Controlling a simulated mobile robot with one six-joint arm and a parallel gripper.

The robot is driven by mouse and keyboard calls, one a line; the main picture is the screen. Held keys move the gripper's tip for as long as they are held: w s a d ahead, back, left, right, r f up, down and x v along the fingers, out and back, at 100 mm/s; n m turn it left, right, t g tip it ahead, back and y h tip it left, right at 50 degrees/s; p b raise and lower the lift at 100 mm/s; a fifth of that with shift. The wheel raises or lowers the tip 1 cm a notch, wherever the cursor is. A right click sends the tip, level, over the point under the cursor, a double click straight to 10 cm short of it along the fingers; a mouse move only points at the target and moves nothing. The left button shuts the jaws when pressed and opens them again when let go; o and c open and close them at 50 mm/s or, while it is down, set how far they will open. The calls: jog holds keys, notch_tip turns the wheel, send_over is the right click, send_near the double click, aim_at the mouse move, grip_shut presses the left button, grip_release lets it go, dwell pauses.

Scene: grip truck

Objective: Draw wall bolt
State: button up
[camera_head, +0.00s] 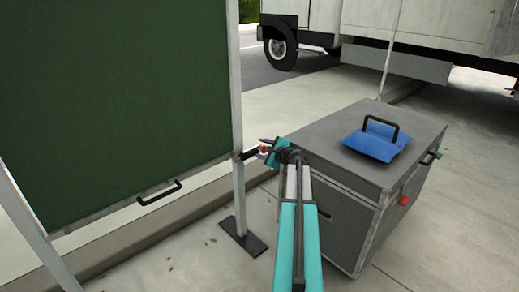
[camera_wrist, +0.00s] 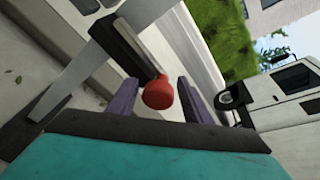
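The wall bolt shows as a dark housing (camera_wrist: 128,40) with a red round knob (camera_wrist: 157,93) in the wrist view. It is mounted on the pale upright post (camera_head: 239,200) beside the green panel. In the head view the dark bolt (camera_head: 248,154) sticks out to the right of the post, and its red knob (camera_head: 263,149) is small and partly covered. My gripper (camera_wrist: 157,98) has its two purple fingers apart, one on each side of the knob, with gaps showing. Any contact with the knob cannot be told.
A green panel (camera_head: 110,90) with a black handle (camera_head: 160,192) stands left. A grey chest (camera_head: 350,215) with a blue bag (camera_head: 375,141) on top stands close right of my arm. A white truck (camera_head: 420,20) is behind. Pavement is clear in front of the post.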

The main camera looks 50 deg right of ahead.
jog(key=shift+a+r, duration=0.1)
jog(key=shift+p+v, duration=0.3)
jog(key=shift+v, duration=0.6)
jog(key=p+v, duration=0.3)
jog(key=v, duration=0.9)
